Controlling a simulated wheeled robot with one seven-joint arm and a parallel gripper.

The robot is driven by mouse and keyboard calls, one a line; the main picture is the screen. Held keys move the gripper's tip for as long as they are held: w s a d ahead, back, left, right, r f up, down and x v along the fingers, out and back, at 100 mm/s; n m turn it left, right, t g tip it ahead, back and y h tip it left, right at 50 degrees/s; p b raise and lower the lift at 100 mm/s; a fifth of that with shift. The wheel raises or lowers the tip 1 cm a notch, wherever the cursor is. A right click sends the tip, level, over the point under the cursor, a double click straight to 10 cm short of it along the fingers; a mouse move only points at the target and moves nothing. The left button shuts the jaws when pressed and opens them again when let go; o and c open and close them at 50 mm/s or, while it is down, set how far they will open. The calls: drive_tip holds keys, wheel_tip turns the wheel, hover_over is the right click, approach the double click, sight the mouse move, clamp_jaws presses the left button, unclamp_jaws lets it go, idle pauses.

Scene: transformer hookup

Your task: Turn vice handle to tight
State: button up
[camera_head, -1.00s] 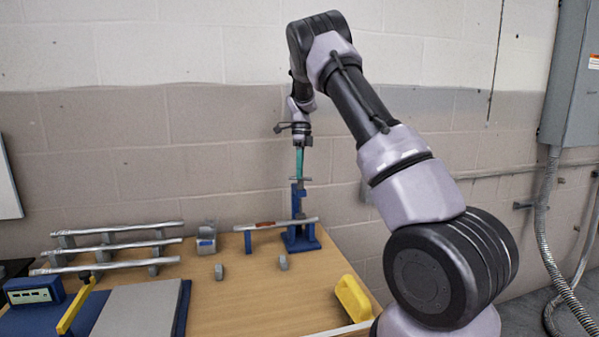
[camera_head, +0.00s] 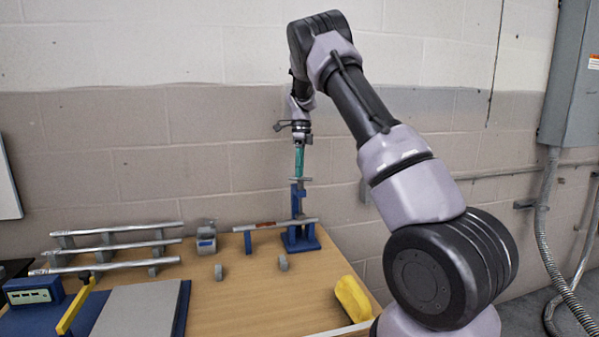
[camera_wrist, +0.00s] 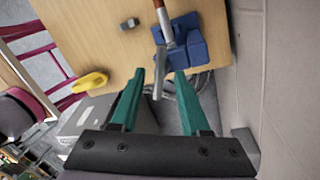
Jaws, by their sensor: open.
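The blue vice (camera_head: 301,238) stands at the back right of the wooden bench, with a silver handle bar (camera_head: 303,180) across its top. A long metal tube (camera_head: 280,224) with a reddish section lies through the vice. My gripper (camera_head: 299,174) points straight down just above the handle, its green fingers spread. In the wrist view, the handle (camera_wrist: 159,78) shows in the gap between my open fingers (camera_wrist: 160,74), with the vice body (camera_wrist: 184,42) beyond. I cannot tell whether either finger touches the handle.
Several metal tubes lie on a rack (camera_head: 107,249) at the left. A yellow object (camera_head: 352,298) is near the bench's right edge. Small grey blocks (camera_head: 283,263) stand on the bench. The wall is close behind the vice.

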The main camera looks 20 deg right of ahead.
wheel_tip(320, 180, up, 10)
drive_tip(key=w, duration=0.1)
drive_tip(key=shift+w+d, duration=0.4)
drive_tip(key=s+d+r+n+t+y, duration=0.1)
drive_tip(key=s+r+n+t, duration=0.1)
drive_tip(key=s+r+n, duration=0.5)
drive_tip(key=s+d+r+n+t+y, duration=0.15)
drive_tip(key=s+r, duration=0.35)
drive_tip(key=s, duration=0.6)
drive_tip(key=s+a+f+n+t, duration=0.2)
drive_tip(key=s+n, duration=0.3)
drive_tip(key=s, duration=0.6)
drive_tip(key=s+a+f+n+t+h, duration=0.1)
drive_tip(key=s+n, duration=0.4)
drive_tip(key=s, duration=0.6)
drive_tip(key=a+t, duration=0.1)
drive_tip(key=t, duration=0.1)
drive_tip(key=shift+a+f+t, duration=0.2)
drive_tip(key=shift+f+t, duration=0.15)
